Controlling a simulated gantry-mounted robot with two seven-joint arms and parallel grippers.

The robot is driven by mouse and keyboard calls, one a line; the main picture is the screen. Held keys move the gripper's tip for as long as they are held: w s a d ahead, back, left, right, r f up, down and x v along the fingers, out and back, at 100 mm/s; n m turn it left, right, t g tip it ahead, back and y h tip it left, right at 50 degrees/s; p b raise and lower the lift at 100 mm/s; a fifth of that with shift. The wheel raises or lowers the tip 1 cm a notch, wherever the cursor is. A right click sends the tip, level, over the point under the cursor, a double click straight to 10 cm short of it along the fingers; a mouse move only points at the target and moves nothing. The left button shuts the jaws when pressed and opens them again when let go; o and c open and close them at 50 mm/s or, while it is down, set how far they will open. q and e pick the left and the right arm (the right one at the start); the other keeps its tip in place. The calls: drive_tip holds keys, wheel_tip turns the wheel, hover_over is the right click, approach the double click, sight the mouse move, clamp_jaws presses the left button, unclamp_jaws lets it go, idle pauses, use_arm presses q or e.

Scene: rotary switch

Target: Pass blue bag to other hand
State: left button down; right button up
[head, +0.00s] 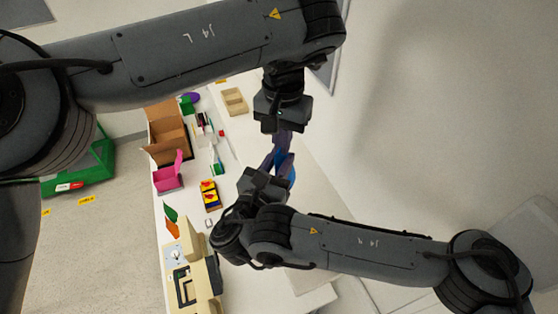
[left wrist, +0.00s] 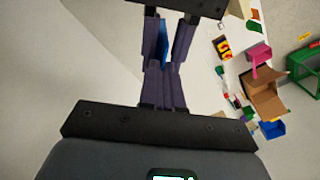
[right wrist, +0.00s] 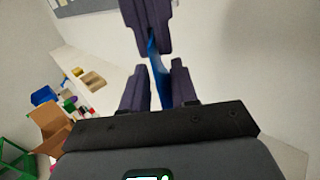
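The blue bag (head: 292,176) is in the air between my two grippers, largely hidden by fingers; it looks like a thin blue strip. My left gripper (head: 283,150) points down from above and is shut on the bag's upper end. In the left wrist view the bag (left wrist: 164,42) extends beyond the left fingertips (left wrist: 162,66). My right gripper (right wrist: 158,68) is open, with one finger on each side of the bag. The bag (right wrist: 158,75) hangs from the left fingers into this gap. Whether the right fingers touch it is unclear.
A long white table (head: 245,165) lies below. On it are a cardboard box (head: 165,130), a pink box (head: 168,178), a yellow-and-red pack (head: 209,195), a tan tray (head: 234,101) and a beige device (head: 205,275). A green crate (head: 85,170) stands on the floor at left.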

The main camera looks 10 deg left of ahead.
use_arm(q)
drive_tip(key=shift+d, duration=0.1)
use_arm(e)
clamp_jaws()
use_arm(q)
drive_tip(key=c, duration=1.2)
unclamp_jaws()
drive_tip(key=shift+c, duration=0.2)
